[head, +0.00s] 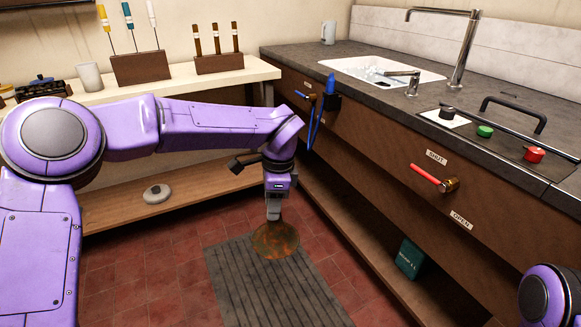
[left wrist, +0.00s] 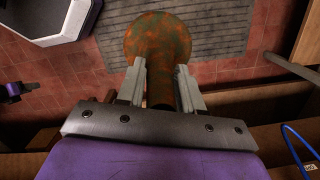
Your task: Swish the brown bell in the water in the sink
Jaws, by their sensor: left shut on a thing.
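My left gripper (head: 274,208) points down in front of the counter. It is shut on the brown bell (head: 276,240), which hangs below the fingers above the grey floor mat. In the left wrist view the bell (left wrist: 158,45) shows a mottled brown and green round end, with its narrower stem between the two fingers (left wrist: 160,88). The white sink (head: 350,66) is set in the dark counter at the back right, with clear water or shine inside. The bell is apart from the sink and lower than the counter top. My right gripper is not in view.
The grey counter (head: 400,112) has a tall tap (head: 465,50), a black handle (head: 515,112) and green and red knobs. A red-handled valve (head: 435,178) and a blue hanging tool (head: 320,110) stick out from its front. A ribbed mat (head: 262,290) lies on open red tiles.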

